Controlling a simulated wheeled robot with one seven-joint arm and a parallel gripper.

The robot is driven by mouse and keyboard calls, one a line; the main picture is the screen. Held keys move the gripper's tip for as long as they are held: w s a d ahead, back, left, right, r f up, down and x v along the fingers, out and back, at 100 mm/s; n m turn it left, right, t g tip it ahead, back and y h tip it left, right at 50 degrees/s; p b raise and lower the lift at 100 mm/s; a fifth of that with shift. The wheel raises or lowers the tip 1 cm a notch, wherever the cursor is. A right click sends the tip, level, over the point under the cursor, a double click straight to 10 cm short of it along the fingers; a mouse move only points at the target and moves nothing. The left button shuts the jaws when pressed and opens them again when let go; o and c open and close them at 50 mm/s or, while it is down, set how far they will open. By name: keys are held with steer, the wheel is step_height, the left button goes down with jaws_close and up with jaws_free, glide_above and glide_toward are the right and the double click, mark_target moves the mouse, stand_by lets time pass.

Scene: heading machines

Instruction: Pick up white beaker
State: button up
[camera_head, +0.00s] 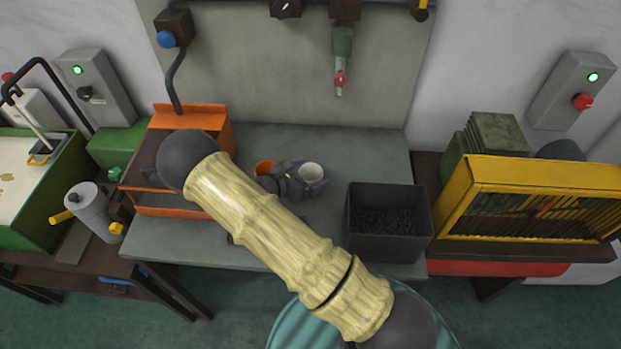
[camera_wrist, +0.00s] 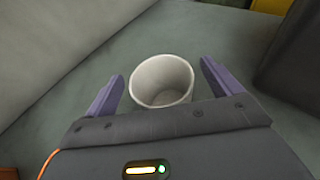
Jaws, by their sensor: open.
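The white beaker (camera_head: 312,173) stands upright on the grey worktop, at its middle in the head view. In the wrist view the white beaker (camera_wrist: 162,82) shows its open rim, and its near lower part is hidden by my gripper's body. My gripper (camera_wrist: 158,88) is open, with one purple finger on each side of the beaker and a visible gap at each. In the head view my gripper (camera_head: 300,181) is at the beaker, partly hidden by my arm.
A dark bin (camera_head: 388,252) of small dark pieces is to the right, and an orange machine (camera_head: 205,120) is to the left. The grey worktop (camera_head: 370,150) behind the beaker is clear.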

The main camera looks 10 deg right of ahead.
steer(key=shift+w+d+f, duration=0.15)
steer(key=shift+d, duration=0.25)
steer(key=c, duration=1.1)
steer(key=shift+o, duration=0.2)
step_height(320, 180, up, 10)
steer(key=b, duration=0.2)
